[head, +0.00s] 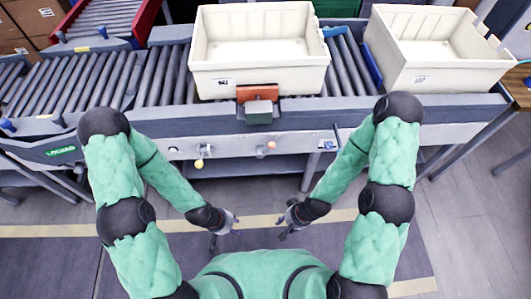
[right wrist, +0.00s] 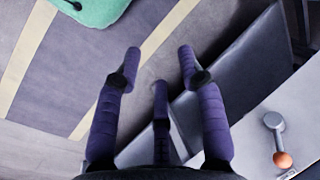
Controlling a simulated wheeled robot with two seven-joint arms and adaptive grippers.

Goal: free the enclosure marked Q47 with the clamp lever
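A cream bin (head: 258,45) stands on the roller conveyor with a small white label on its front; a second cream bin (head: 430,60) stands to its right. The labels are too small to read. An orange block (head: 257,92) and a grey block (head: 258,112) sit against the first bin's front. Below on the front panel is a lever with an orange knob (head: 271,145), also in the right wrist view (right wrist: 283,159). My left gripper (head: 228,231) and right gripper (head: 283,226) hang below and in front of the panel. Both are open, empty and apart from everything.
A yellow knob (head: 199,163) sits further left on the front panel (head: 235,146). Bare rollers (head: 75,85) run left of the first bin. A red-sided conveyor (head: 105,15) lies behind. The floor before the conveyor is clear.

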